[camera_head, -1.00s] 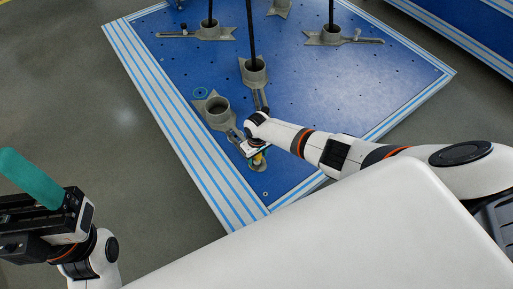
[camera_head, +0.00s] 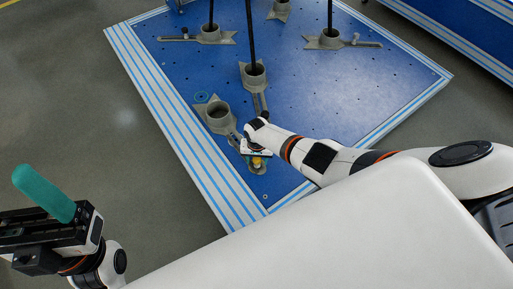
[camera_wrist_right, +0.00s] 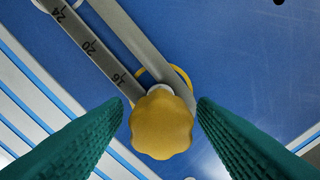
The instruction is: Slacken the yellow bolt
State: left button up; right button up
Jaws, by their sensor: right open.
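The yellow bolt (camera_head: 257,162) has a lobed knob and sits at the near end of a slotted grey arm on the blue platform. In the right wrist view the yellow bolt (camera_wrist_right: 161,123) lies between the two green ribbed fingers of my right gripper (camera_wrist_right: 160,103). The gripper is open, with a gap on each side of the knob. In the head view my right gripper (camera_head: 254,150) is just above the bolt, its fingers mostly hidden. My left gripper (camera_head: 45,194) is at the lower left, away from the platform; its green fingers overlap, so their gap cannot be judged.
The slotted arm (camera_wrist_right: 108,55) carries scale marks and joins a grey round socket (camera_head: 217,114). Another socket with a black pole (camera_head: 250,35) stands close behind my right wrist. More sockets stand farther back. The blue platform (camera_head: 330,90) is clear towards the right.

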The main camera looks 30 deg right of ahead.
jog(key=c, duration=1)
jog(key=n, duration=0.4)
jog(key=n, duration=0.4)
jog(key=shift+b, duration=0.35)
jog(key=shift+n, duration=2.1)
jog(key=shift+b, duration=0.3)
